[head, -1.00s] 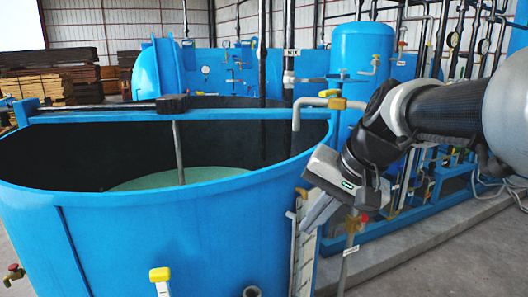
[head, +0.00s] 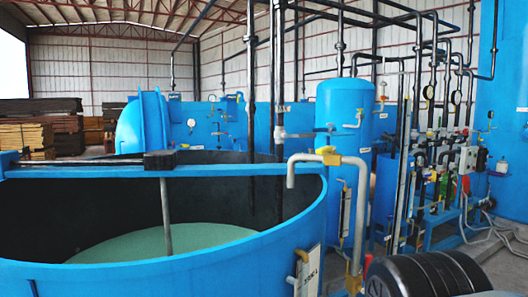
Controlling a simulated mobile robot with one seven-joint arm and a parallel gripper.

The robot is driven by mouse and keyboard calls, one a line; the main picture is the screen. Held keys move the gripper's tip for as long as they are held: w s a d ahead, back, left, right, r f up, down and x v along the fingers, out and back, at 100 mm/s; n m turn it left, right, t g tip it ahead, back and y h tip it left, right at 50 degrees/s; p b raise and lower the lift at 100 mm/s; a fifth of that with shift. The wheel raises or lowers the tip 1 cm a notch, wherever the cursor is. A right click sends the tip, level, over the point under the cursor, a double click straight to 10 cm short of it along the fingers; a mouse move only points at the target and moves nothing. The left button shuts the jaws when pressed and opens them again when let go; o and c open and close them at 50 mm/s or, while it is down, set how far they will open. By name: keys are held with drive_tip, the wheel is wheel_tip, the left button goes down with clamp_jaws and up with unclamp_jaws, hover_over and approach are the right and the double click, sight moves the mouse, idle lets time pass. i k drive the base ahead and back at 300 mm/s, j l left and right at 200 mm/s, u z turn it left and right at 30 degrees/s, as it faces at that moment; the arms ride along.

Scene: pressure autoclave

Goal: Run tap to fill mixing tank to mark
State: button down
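The big blue open mixing tank (head: 262,262) fills the lower left of the head view, with pale green liquid (head: 150,244) well below its rim. A grey tap pipe (head: 358,215) rises beside the tank, and its spout (head: 291,174) hooks down at the right rim. A yellow lever (head: 328,153) sits on top of the tap. I see no stream under the spout. A pale board (head: 310,272) is on the tank's right outer side; I cannot make out a fill mark. My gripper is out of view; only a dark ribbed part of my arm shows at bottom right.
A stirrer shaft (head: 166,215) hangs into the tank from a blue crossbeam (head: 90,171). A blue upright vessel (head: 342,110) and pipes with gauges stand behind the tap. Stacked timber (head: 38,125) is at far left. Grey floor shows at right.

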sight(320, 151)
drive_tip(key=k+l+z, duration=0.1)
drive_tip(key=z, duration=0.15)
drive_tip(key=i+j, duration=0.1)
drive_tip(key=j, duration=0.25)
drive_tip(key=l+u, duration=0.15)
drive_tip(key=j+z, duration=0.15)
drive_tip(key=k+j+z, duration=0.25)
drive_tip(key=j, duration=0.15)
drive_tip(key=k+j+z, duration=0.1)
drive_tip(key=j+z, duration=0.2)
drive_tip(key=k+j+z, duration=0.25)
drive_tip(key=j, duration=0.1)
